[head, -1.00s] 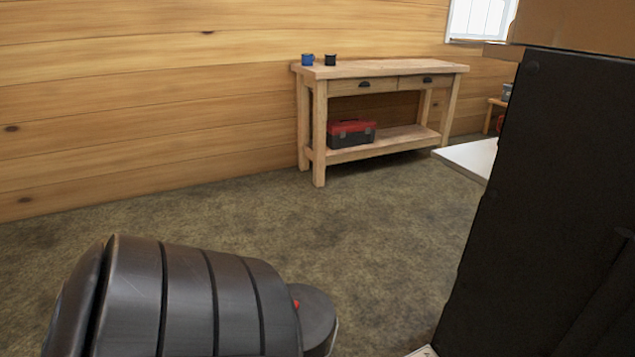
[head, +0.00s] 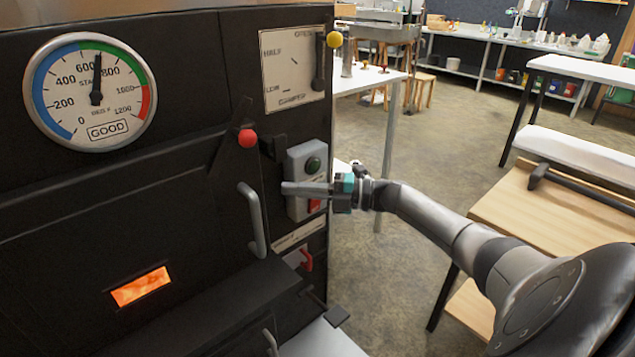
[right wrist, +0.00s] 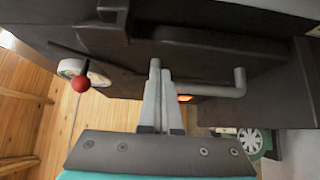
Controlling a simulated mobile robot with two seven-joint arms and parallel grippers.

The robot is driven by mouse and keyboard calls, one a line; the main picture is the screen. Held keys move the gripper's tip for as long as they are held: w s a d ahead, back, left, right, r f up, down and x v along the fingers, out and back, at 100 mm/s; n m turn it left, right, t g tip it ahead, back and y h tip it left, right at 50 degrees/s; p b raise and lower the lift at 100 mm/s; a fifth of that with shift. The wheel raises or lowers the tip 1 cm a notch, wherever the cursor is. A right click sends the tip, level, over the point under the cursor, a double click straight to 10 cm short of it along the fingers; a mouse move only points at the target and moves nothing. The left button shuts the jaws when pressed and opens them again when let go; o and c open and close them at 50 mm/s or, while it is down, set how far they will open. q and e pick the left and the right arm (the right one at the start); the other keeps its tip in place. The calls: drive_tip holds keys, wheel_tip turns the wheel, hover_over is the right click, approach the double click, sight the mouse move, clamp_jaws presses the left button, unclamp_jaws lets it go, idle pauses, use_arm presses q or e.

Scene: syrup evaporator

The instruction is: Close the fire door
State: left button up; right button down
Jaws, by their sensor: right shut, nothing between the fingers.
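The black fire door (head: 65,240) is on the evaporator's front at the left of the head view, with a small glowing orange window (head: 141,286). Its grey bar handle (head: 253,220) is near its right side. I cannot tell for sure whether the door stands slightly ajar. My right gripper (head: 287,188) is shut and empty, just right of the handle in the picture and in front of the grey switch box. In the right wrist view the closed fingers (right wrist: 160,75) overlap the left end of the grey handle (right wrist: 215,90); touching is unclear. My left gripper is out of view.
A red-knobbed lever (head: 247,138) is above the handle. A round gauge (head: 92,90) is upper left. A wooden bench (head: 545,215) is at the right; open floor (head: 450,150) lies beyond the arm.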

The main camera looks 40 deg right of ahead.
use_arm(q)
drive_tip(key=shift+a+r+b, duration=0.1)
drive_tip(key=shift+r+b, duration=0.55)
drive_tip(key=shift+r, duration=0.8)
use_arm(e)
drive_tip(key=s+d, duration=0.1)
drive_tip(key=d, duration=0.5)
drive_tip(key=shift+s+d, duration=0.35)
drive_tip(key=shift+f, duration=0.1)
